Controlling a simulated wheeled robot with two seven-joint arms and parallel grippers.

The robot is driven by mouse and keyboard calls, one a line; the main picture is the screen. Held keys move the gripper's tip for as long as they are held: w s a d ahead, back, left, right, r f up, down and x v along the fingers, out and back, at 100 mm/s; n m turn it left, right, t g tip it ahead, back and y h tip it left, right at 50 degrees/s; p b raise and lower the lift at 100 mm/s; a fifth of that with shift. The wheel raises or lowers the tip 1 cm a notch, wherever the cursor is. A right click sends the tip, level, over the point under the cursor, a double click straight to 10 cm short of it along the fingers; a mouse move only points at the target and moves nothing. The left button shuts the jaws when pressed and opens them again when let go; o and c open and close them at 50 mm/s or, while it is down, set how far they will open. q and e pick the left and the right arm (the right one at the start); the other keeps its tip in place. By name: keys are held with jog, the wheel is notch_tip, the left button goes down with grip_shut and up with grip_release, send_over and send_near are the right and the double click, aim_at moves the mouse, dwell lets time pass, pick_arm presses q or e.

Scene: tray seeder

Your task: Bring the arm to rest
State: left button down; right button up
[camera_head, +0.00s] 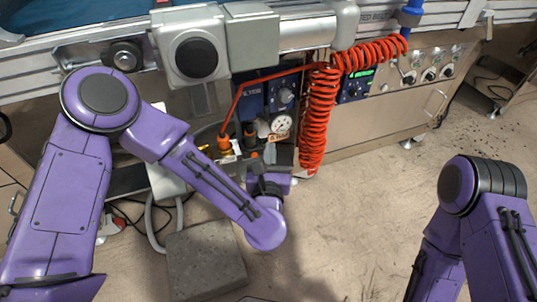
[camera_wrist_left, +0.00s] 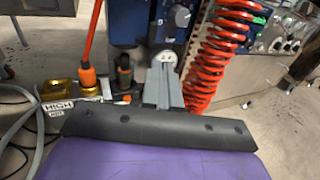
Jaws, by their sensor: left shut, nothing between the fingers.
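My left arm comes in from the left in the head view, bent at its purple joints. Its gripper (camera_head: 278,155) is in front of the machine's lower panel, just left of the hanging red coiled hose. In the left wrist view the grey fingers (camera_wrist_left: 164,84) are together with nothing between them. They point toward the blue unit and appear apart from it, though the gap is hard to judge. My right arm shows at the right edge of the head view, folded downward over the floor. Its gripper is out of the picture.
The red coiled hose (camera_head: 315,120) hangs close beside my left gripper. A pressure gauge (camera_head: 279,124) and orange-capped fittings (camera_head: 224,142) are near it. A grey block (camera_head: 206,262) stands on the floor below my left arm. The floor between my arms is clear.

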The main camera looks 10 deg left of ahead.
pick_arm(q)
jog(key=shift+s+d, duration=0.1)
jog(key=shift+s, duration=0.95)
